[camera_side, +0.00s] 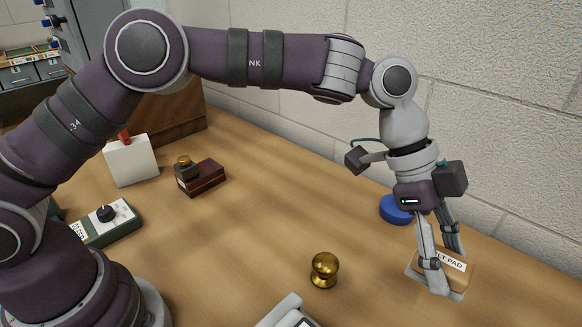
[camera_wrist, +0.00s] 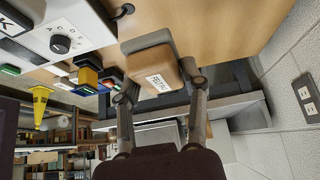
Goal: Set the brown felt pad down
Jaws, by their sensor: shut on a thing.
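The brown felt pad (camera_side: 457,263) is a small tan block with a white label at the right of the side view. It also shows in the wrist view (camera_wrist: 163,65), label facing the camera, with a grey part behind its brown face. My gripper (camera_side: 437,268) points down with its fingers shut on the pad, one on each side; the fingers also show in the wrist view (camera_wrist: 159,90). The near finger hides part of the pad in the side view. The pad is low at the wooden table (camera_side: 245,235); I cannot tell whether it touches.
A brass knob (camera_side: 324,267) stands left of my gripper. A blue round thing (camera_side: 394,210) sits behind it, near the wall (camera_side: 500,120). A dark red box (camera_side: 203,178), a white block (camera_side: 131,160) and a device with a black dial (camera_side: 105,222) stand further left. The middle table is clear.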

